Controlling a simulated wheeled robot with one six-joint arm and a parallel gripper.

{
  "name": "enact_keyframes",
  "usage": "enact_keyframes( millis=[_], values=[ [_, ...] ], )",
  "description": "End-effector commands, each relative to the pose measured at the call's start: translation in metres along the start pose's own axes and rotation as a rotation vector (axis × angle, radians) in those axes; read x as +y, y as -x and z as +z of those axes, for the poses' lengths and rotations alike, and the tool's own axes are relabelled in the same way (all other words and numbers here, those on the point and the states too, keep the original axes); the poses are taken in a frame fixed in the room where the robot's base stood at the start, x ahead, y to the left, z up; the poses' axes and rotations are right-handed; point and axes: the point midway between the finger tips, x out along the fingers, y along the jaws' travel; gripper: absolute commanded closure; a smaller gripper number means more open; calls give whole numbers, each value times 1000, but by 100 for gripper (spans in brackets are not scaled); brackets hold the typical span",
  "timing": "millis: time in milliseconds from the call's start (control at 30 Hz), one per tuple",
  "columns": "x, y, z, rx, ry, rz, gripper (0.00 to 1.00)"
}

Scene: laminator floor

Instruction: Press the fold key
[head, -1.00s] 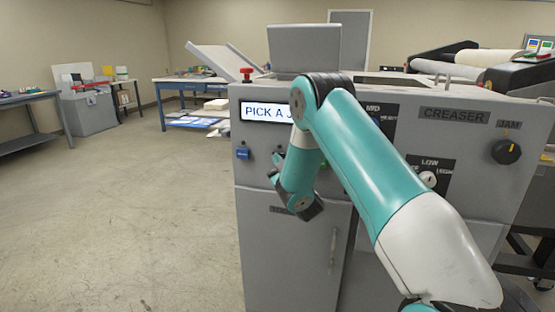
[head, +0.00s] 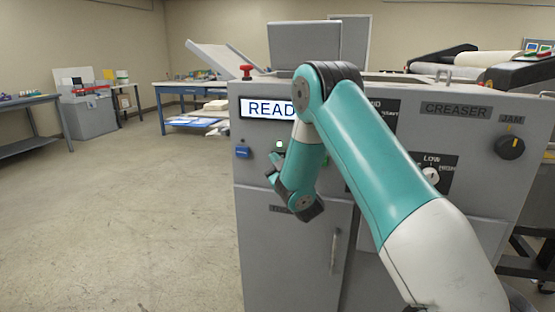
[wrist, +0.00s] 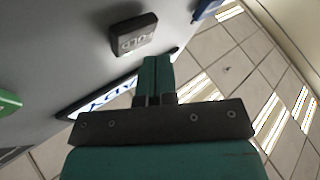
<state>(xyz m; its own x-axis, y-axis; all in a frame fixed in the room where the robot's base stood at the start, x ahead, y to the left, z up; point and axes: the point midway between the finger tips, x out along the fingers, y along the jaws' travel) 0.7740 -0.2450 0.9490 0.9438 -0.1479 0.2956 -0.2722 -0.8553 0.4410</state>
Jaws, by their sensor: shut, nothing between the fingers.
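The fold key (wrist: 133,36) is a dark block marked FOLD on the grey machine face, up and left of my fingertips in the wrist view. A small green glow shows at its edge. My gripper (wrist: 157,62) is shut and empty, its teal fingertips close to the key; a small gap seems to show between them. In the head view my gripper (head: 275,171) is in front of the panel, partly hidden by my wrist. The display (head: 265,109) reads "READ", the rest hidden behind my arm.
A blue key (head: 242,152) sits left on the panel. A red knob (head: 247,72) stands on the machine top; the jam knob (head: 510,147) is at right. Floor at left is free.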

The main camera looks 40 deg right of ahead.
Motion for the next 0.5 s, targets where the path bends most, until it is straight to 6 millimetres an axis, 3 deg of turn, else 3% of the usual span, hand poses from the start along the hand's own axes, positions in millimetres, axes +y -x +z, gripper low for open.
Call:
enact_keyframes(
  millis=[500],
  values=[
    [-19, 24, -12, 3, 0, 1, 100]
  ],
)
